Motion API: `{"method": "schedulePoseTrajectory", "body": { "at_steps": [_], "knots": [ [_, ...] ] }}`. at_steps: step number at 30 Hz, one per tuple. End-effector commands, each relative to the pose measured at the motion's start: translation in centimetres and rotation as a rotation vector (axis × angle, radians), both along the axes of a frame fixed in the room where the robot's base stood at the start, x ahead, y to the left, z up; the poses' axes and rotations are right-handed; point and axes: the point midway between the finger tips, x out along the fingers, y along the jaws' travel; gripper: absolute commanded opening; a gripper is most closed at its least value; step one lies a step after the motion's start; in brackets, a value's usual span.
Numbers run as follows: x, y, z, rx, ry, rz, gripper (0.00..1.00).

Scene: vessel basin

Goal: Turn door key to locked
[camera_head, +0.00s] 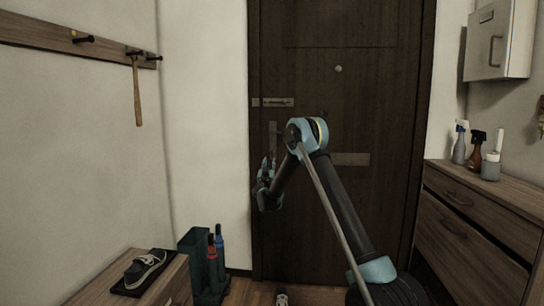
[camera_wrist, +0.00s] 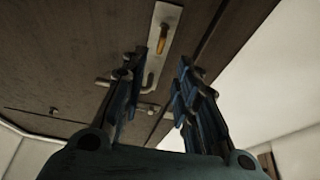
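The dark wooden door (camera_head: 370,110) fills the middle of the head view. A pale metal lock plate (camera_head: 273,132) is near its left edge, partly hidden by my arm. In the wrist view the lock plate (camera_wrist: 171,20) carries a brass-coloured key (camera_wrist: 162,39), with a bent metal handle (camera_wrist: 150,78) nearby. My gripper (camera_wrist: 158,65) is open, with its two dark blue fingers apart and nothing seen between them. The key shows beyond the fingertips, apart from them. In the head view my gripper (camera_head: 267,170) is in front of the door's left side, just below the lock plate.
A slide bolt (camera_head: 278,102) is above the lock plate, and a letter slot (camera_head: 350,159) is to the right. An umbrella stand (camera_head: 194,245) and a shoe bench (camera_head: 165,285) are at lower left. A drawer cabinet (camera_head: 470,225) with bottles is at right.

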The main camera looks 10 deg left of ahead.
Motion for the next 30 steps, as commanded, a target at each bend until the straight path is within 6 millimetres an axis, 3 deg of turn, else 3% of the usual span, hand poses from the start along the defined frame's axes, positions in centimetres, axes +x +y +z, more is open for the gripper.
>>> {"method": "schedulePoseTrajectory", "body": {
  "at_steps": [12, 18, 30],
  "knots": [
    [6.9, -0.3, 2.8, 0.0, 0.0, -0.001, 0.28],
    [9.4, -0.3, 3.9, 0.0, 0.001, 0.001, 0.28],
    [10.9, -0.4, 4.5, 0.0, 0.001, 0.001, 0.28]
  ]
}}
